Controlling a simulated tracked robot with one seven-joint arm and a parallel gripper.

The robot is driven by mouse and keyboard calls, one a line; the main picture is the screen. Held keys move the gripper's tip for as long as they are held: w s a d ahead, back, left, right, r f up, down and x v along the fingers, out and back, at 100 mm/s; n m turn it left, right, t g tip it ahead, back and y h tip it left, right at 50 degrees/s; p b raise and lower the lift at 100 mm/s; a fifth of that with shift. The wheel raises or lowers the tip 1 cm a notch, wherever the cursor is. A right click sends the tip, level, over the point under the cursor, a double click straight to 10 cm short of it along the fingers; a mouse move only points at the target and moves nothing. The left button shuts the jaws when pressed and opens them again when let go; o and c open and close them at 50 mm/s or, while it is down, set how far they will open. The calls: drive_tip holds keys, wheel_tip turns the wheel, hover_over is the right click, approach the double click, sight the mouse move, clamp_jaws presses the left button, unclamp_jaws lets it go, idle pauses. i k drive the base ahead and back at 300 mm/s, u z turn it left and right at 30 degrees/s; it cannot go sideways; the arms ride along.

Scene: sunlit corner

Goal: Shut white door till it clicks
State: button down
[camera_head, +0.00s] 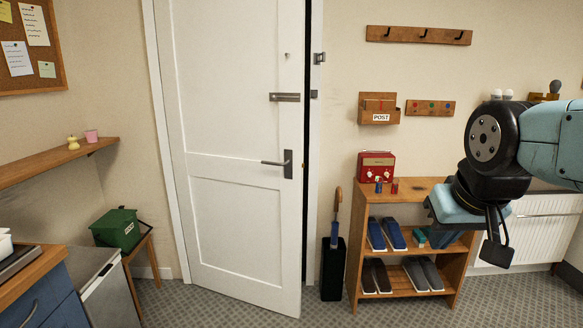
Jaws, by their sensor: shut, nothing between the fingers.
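The white door (235,215) stands in the middle of the view, slightly ajar. A dark gap runs down its right edge, between door and frame. A lever handle (277,163) is on its right side, and a metal bolt (285,97) sits above it. A small latch plate (319,58) is on the frame at the right. My gripper (496,250) hangs at the right, in front of the shoe shelf and white cabinet, well apart from the door. Its fingers point down and are shut with nothing between them.
An umbrella stand (333,268) with an umbrella is just right of the door. A wooden shoe shelf (408,184) stands beside it, with a red radio (376,166) on top. A green box (117,229) is at the left. The carpet before the door is clear.

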sight(222, 62)
drive_tip(key=z, duration=0.1)
drive_tip(key=i, duration=1.3)
drive_tip(key=u, duration=0.75)
